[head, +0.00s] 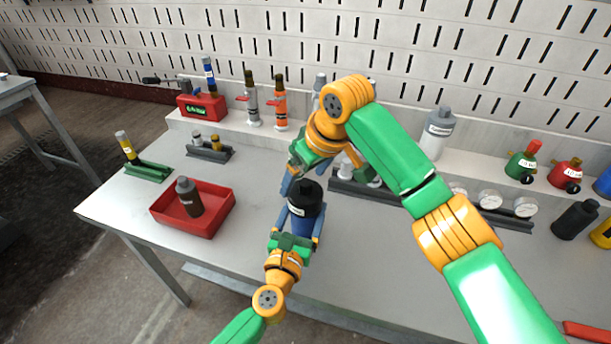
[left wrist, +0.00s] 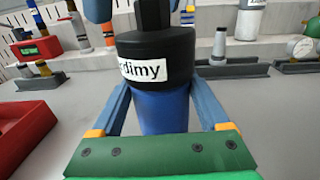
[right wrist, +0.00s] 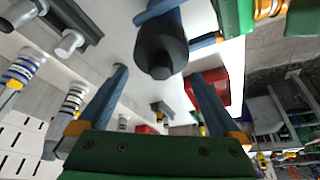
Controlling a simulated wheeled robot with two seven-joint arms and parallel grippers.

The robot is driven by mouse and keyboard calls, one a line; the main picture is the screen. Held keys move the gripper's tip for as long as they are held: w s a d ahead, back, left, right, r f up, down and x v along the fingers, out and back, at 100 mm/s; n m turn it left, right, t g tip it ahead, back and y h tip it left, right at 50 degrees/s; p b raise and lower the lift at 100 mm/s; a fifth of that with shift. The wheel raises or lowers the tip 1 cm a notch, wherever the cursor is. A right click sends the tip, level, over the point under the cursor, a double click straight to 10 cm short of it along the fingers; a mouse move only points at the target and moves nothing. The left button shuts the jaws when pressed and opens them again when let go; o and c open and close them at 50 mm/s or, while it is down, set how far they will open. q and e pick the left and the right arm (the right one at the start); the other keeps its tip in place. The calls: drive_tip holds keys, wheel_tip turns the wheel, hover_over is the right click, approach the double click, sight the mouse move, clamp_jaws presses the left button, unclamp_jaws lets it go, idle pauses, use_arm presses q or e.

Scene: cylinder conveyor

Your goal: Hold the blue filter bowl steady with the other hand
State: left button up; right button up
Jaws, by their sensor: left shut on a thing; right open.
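The blue filter bowl (head: 300,226) stands upright on the bench under a black head with a white label (head: 304,193). In the left wrist view the blue bowl (left wrist: 160,112) is between the fingers of my left gripper (head: 301,214), which is shut on it. My right gripper (head: 291,182) is open, just above and behind the black head. In the right wrist view the black head (right wrist: 162,52) shows beyond and between the open fingers, apart from them.
A red tray (head: 226,212) with a dark grey bottle (head: 188,197) lies to the left. A dark rack with gauges (head: 490,200) stands right of the bowl, partly behind my right arm. A ledge with several bottles runs along the back. The front bench edge is near my left gripper.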

drive_tip(key=shift+f, duration=1.2)
